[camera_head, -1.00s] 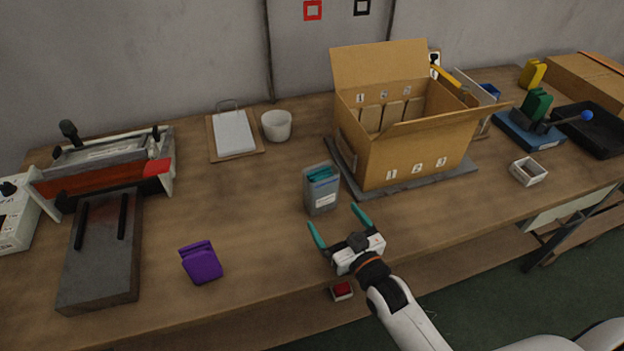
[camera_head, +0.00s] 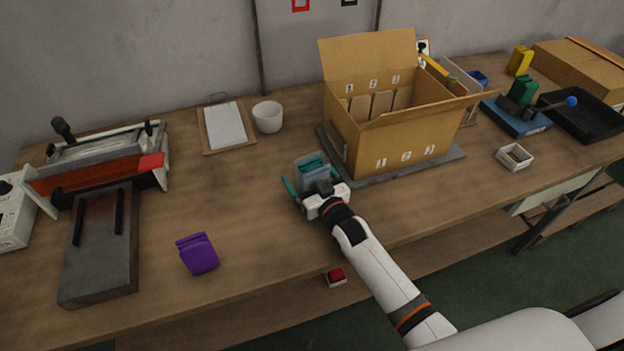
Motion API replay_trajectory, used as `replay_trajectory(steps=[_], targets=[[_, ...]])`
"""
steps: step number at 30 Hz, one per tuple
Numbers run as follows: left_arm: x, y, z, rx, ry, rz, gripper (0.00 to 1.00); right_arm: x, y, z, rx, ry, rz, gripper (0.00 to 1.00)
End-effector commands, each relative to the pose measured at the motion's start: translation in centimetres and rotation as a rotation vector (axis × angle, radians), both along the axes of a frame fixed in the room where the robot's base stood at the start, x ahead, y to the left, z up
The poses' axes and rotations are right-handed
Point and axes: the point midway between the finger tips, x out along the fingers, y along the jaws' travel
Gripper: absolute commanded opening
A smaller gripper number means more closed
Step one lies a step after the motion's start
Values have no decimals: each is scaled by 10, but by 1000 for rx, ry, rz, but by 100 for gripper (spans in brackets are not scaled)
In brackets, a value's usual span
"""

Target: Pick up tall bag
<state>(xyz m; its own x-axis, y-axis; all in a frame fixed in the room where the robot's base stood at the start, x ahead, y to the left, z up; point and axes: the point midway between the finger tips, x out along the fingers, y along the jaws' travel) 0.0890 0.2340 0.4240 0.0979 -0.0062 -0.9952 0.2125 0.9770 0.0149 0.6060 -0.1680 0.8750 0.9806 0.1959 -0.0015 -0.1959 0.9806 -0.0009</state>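The tall bag (camera_head: 312,164) is a clear upright bag with teal contents. It stands on the table just left of the cardboard box's front corner. My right gripper (camera_head: 309,184) has come in from the front right, and its teal fingers lie on either side of the bag. The fingers look spread; the wrist hides the lower front of the bag, so I cannot tell whether they touch it. My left gripper is not in view.
An open cardboard box (camera_head: 404,138) with numbered slots stands on a grey plate right behind the bag. A white cup (camera_head: 267,117) and clipboard (camera_head: 226,128) are behind left. A purple folded item (camera_head: 198,253) lies front left. Table between is clear.

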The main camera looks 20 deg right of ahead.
Motion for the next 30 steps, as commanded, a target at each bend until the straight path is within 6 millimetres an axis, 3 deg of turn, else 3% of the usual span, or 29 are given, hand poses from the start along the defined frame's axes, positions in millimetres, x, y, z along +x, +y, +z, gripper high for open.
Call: replay_trajectory(steps=[5, 13, 22, 30], targets=[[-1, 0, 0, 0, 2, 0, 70, 0, 0, 0, 1, 0, 0, 91], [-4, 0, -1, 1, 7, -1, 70, -1, 0, 0, 1, 0, 0, 48], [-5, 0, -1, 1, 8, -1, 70, 0, 0, 5, 1, -2, 0, 47], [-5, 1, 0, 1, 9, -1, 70, 0, 0, 54, 1, -6, 0, 47]])
